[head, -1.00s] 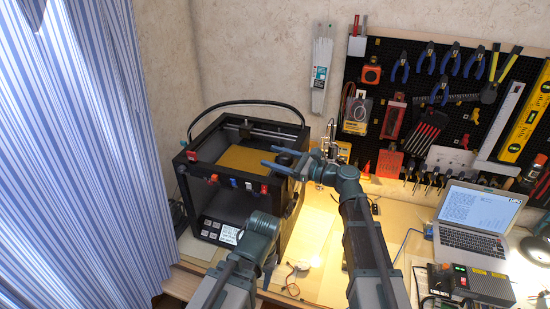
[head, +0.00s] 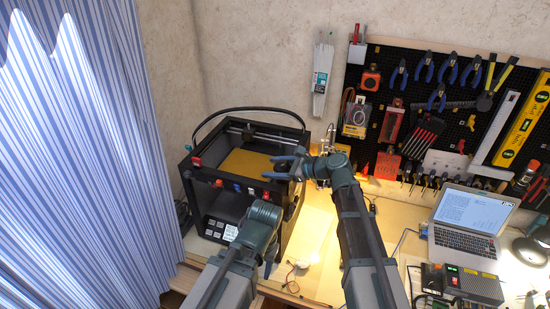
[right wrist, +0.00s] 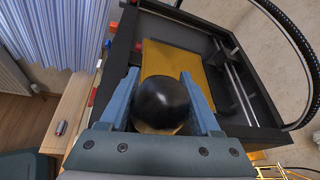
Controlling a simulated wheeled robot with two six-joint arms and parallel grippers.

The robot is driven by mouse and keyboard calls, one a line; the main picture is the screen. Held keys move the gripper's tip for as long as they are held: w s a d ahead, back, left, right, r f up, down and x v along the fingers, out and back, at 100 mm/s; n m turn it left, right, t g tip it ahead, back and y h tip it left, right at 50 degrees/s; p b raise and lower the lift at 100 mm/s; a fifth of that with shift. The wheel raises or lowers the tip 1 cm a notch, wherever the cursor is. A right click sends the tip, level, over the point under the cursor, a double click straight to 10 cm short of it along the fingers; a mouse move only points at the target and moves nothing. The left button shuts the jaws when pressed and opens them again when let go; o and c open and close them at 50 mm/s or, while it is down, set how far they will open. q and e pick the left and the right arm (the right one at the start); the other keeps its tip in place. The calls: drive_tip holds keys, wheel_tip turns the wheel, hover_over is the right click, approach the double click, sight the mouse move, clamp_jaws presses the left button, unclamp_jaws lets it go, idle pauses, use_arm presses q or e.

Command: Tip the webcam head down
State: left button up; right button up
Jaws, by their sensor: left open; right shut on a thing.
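The webcam head, a glossy black ball, fills the middle of the right wrist view (right wrist: 162,103). It sits between the two blue fingers of my right gripper (head: 279,168), which is shut on it. In the head view this gripper is at the right front top edge of the black 3D printer (head: 250,133), and its fingers largely hide the webcam head. The webcam's mount and lens are not clear to see. My left gripper (head: 270,258) is open and apparently empty, low in front of the printer's right side, its fingers partly hidden by its own wrist.
The printer has an orange bed (head: 246,162) and a front control panel (head: 221,230). A striped curtain (head: 70,150) hangs at the left. A tool pegboard (head: 440,120) and a laptop (head: 468,215) are at the right. A small round white object (head: 302,264) lies on the bench.

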drive_tip(key=shift+a+f+g+h+p, duration=0.1)
drive_tip(key=shift+f+g+h+p, duration=0.3)
drive_tip(key=shift+h+p, duration=0.6)
drive_tip(key=o, duration=1.4)
drive_tip(key=shift+f, duration=0.1)
